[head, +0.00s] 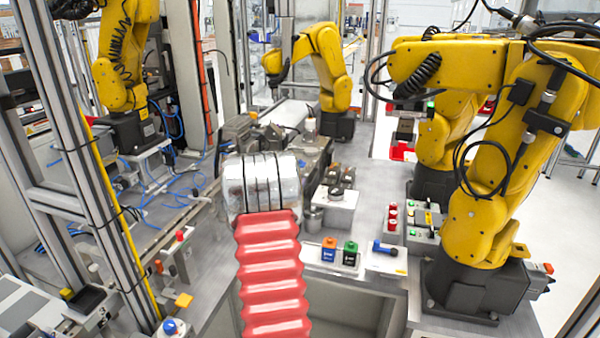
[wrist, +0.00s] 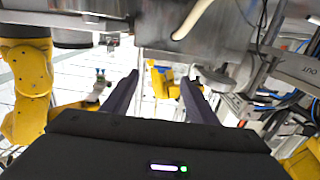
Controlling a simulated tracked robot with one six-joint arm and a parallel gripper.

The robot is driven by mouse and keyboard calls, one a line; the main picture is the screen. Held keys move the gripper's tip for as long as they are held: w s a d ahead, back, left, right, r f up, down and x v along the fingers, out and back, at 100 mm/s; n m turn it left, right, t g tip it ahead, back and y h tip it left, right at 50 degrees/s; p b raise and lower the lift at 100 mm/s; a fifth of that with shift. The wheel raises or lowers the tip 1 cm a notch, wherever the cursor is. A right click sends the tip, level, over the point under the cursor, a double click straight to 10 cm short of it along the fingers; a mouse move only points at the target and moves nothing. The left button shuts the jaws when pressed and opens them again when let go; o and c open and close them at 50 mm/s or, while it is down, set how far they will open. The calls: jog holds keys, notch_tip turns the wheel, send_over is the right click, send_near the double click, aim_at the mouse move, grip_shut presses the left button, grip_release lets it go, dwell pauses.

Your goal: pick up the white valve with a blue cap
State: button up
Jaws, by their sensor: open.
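My gripper (wrist: 160,76) shows in the wrist view with its two dark fingers apart and nothing between them. I cannot make out a white valve with a blue cap for certain. In the head view, a small blue-topped piece (head: 172,326) sits on a pale fixture at the lower left. A blue cylindrical part (head: 384,248) lies on a white block right of the centre. My gripper's fingertips are not clear in the head view.
Large yellow arms (head: 490,175) stand at the right, with another yellow arm (head: 325,60) at the back. A metal frame post (head: 85,150) rises at the left. Small orange- and green-capped blocks (head: 350,254) stand on the grey bench. Some bench surface between them is bare.

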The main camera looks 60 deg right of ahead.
jog(key=d, duration=0.4)
jog(key=w+d, duration=0.1)
jog(key=shift+d, duration=0.4)
jog(key=shift+d, duration=0.1)
jog(key=shift+w+d+r, duration=0.1)
jog(key=shift+w+d, duration=0.15)
jog(key=shift+d, duration=0.55)
jog(key=shift+w+d+f, duration=0.1)
jog(key=shift+w+d, duration=0.1)
jog(key=shift+d, duration=0.6)
jog(key=shift+w+d+r, duration=0.1)
jog(key=shift+w+d, duration=0.15)
jog(key=shift+d, duration=0.55)
jog(key=shift+c, duration=0.4)
jog(key=c, duration=1.1)
